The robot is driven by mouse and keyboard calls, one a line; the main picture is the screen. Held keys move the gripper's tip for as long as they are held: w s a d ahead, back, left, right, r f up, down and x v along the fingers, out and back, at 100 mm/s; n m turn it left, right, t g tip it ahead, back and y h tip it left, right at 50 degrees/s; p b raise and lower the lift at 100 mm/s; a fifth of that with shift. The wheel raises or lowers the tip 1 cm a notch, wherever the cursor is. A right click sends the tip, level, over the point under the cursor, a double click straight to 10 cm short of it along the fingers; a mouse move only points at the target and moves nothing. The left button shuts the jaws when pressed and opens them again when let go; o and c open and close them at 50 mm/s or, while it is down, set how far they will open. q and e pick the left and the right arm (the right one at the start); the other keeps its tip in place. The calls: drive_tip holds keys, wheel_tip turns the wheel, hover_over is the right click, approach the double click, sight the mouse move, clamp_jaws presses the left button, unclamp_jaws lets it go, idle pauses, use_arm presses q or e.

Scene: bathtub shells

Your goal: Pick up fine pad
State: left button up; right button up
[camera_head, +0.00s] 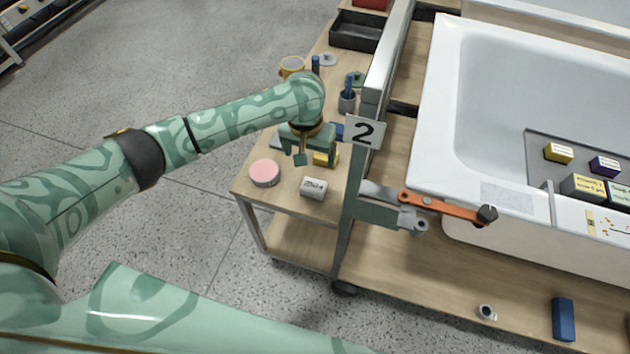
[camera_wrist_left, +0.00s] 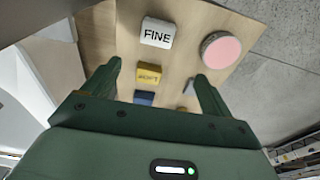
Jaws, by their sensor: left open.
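The fine pad (camera_head: 314,188) is a small white block on the small wooden table, near its front edge. In the left wrist view the pad (camera_wrist_left: 157,36) shows the word FINE on its face and lies beyond the fingertips. My left gripper (camera_head: 313,157) is open and empty above the table, a little behind the pad and apart from it. Its two green fingers also show in the left wrist view (camera_wrist_left: 159,72), with a yellow block (camera_wrist_left: 152,76) seen between them. My right gripper is out of view.
A round pink-topped pad (camera_head: 264,172) lies left of the fine pad. A metal post with a "2" sign (camera_head: 365,131) stands close on the right, with an orange-handled clamp (camera_head: 440,206). A cup with a blue item (camera_head: 347,101) and a dark tray (camera_head: 355,31) stand farther back.

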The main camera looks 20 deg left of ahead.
use_arm(q)
drive_tip(key=b, duration=0.5)
hover_over(314, 185)
drive_tip(key=f, duration=0.9)
drive_tip(key=shift+a, duration=0.35)
drive_tip(key=shift+f, duration=0.35)
drive_tip(key=f+b, duration=0.2)
drive_tip(key=f, duration=0.1)
drive_tip(key=f+b, duration=0.1)
drive_tip(key=f, duration=0.1)
drive_tip(key=shift+s+d+b, duration=0.15)
drive_tip(key=shift+d+b, duration=0.1)
drive_tip(key=shift+b, duration=0.15)
drive_tip(key=shift+f, duration=0.2)
drive_tip(key=shift+r, duration=0.25)
drive_tip(key=c, duration=0.9)
drive_tip(key=shift+c, duration=0.8)
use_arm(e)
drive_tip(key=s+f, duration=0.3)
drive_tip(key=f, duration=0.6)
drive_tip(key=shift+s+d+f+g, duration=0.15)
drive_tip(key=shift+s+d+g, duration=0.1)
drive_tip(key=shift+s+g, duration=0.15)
